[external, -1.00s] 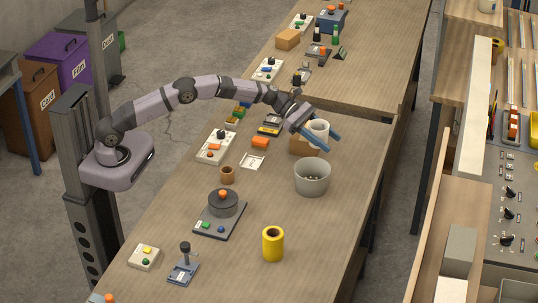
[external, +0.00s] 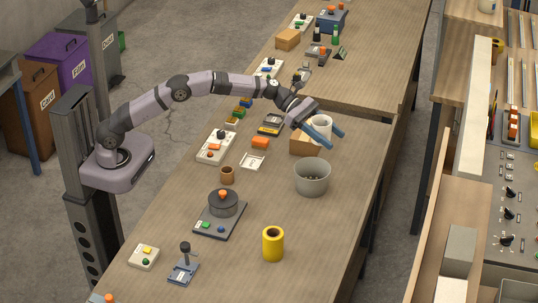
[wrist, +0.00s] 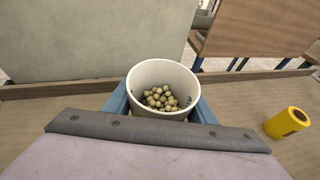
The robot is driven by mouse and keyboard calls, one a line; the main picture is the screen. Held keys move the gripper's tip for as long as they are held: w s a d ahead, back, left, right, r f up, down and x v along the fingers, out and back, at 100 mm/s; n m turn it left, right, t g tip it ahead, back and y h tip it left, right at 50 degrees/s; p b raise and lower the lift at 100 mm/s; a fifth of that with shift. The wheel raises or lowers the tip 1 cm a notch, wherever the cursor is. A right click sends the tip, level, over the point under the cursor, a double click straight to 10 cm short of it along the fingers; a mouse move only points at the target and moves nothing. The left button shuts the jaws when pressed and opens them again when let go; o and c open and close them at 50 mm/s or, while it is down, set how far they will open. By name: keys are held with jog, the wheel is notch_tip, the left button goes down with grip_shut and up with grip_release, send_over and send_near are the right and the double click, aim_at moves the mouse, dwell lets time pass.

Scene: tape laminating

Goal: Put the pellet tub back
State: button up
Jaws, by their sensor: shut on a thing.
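The pellet tub (external: 320,126) is a white round cup, held above the right side of the long wooden bench. My gripper (external: 334,138) is shut on it, with one blue finger on each side. In the wrist view the tub (wrist: 163,72) stands between the fingers with its mouth showing. Several tan pellets (wrist: 160,98) lie in its bottom. The tub looks roughly upright. Its lower part is hidden by the fingers and my gripper body.
A cardboard box (external: 301,146) sits behind and below the tub. A yellow cylinder (external: 273,245) stands nearer. Several devices line the bench's left side. The bench (external: 345,215) is clear right of the bucket.

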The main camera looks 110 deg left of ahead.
jog(key=w+d+h+b, duration=0.1)
jog(key=w+d+b, duration=0.1)
jog(key=d, duration=1.1)
jog(key=m+b, duration=0.1)
send_over(302, 232)
notch_tip(302, 232, down, 4)
jog(key=f, duration=0.1)
jog(key=shift+h, duration=0.3)
jog(key=shift+a+f+b, duration=0.1)
jog(key=shift+f+b, duration=0.7)
jog(key=shift+f, duration=4.5)
jog(key=shift+f+b, duration=0.2)
jog(key=shift+b, duration=0.15)
jog(key=o, duration=1.1)
jog(key=shift+r+p, duration=0.15)
jog(key=shift+p, duration=0.15)
